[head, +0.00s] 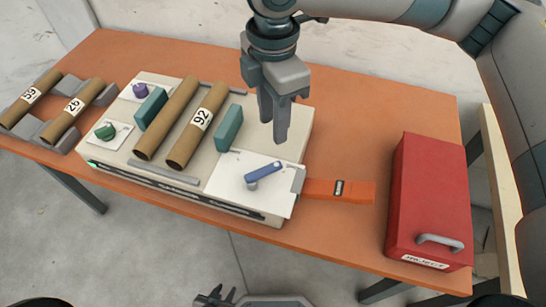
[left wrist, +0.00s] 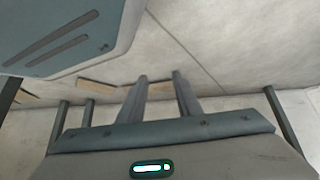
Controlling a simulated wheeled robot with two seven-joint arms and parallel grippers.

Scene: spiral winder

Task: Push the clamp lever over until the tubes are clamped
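The blue clamp lever (head: 264,170) sits on a white plate (head: 232,185) at the front right of the pale winder machine (head: 290,172). It points up to the right from its pivot. Two brown tubes, a plain one (head: 168,117) and one marked 92 (head: 186,146), lie side by side on the machine between two teal blocks (head: 150,108) (head: 229,127). A gap shows between tube 92 and the right block. My right gripper (head: 274,130) points down above and behind the lever, apart from it, its fingers close together and empty. My left gripper (left wrist: 162,80) has its fingers apart and empty over the floor.
An orange bar (head: 340,191) sticks out from the machine's right side. A red box (head: 430,200) with a grey handle stands at the table's right end. Two more tubes (head: 32,97) (head: 72,111) rest on grey holders at left. Purple and green knobs (head: 140,90) (head: 105,131) are on the machine's left.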

